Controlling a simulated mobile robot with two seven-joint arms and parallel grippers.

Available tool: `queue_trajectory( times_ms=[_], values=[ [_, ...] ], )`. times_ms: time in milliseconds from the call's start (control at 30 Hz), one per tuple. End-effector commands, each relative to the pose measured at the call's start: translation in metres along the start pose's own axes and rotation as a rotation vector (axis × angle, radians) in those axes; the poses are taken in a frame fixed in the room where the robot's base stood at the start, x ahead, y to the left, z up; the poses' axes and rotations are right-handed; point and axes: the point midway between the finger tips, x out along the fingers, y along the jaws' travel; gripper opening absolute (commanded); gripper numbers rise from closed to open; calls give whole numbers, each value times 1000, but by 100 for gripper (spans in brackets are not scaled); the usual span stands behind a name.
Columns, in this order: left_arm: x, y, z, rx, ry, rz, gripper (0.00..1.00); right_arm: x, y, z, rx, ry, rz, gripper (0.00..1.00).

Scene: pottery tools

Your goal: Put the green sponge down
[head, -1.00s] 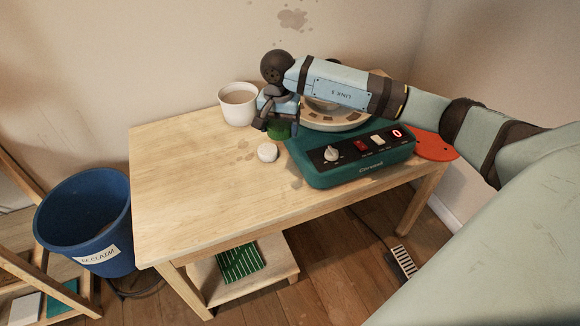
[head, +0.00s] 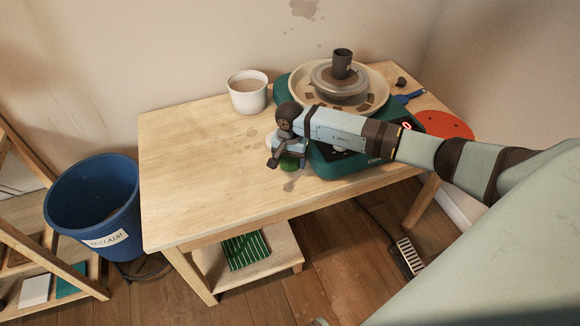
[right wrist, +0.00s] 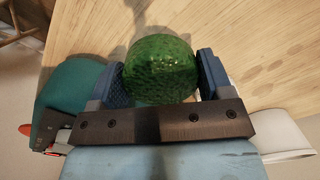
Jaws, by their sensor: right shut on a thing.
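The green sponge (right wrist: 162,68) is a rounded, textured block between the two blue fingers of my right gripper (right wrist: 162,80) in the right wrist view. The fingers are shut on it. I cannot tell whether the sponge touches the table top. My left gripper is not in view.
The teal pottery wheel (head: 345,166) stands right of my gripper, with a dark cylinder (head: 342,63) on its wheel head. A white cup (head: 248,97) of brownish liquid stands behind. A red disc (head: 444,124) lies at right. The table's left half is clear.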

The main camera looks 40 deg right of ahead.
Motion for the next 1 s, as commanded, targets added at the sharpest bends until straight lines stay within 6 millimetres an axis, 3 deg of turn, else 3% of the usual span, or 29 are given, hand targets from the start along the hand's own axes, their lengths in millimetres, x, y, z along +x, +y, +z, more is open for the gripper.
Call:
queue_trajectory(
  times_ms=[200, 633, 667, 733, 1000],
  values=[
    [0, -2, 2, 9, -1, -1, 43, 33, 0, 1, 1, -3, 2, 61],
    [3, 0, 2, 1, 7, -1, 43, 42, 0, 0, 0, 0, 0, 61],
    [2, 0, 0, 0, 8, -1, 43, 40, 0, 0, 0, -1, 0, 80],
    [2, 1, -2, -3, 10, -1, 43, 40, 0, 0, 0, -1, 0, 96],
    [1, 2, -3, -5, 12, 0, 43, 39, 0, 1, 0, -1, 1, 98]
  ],
)
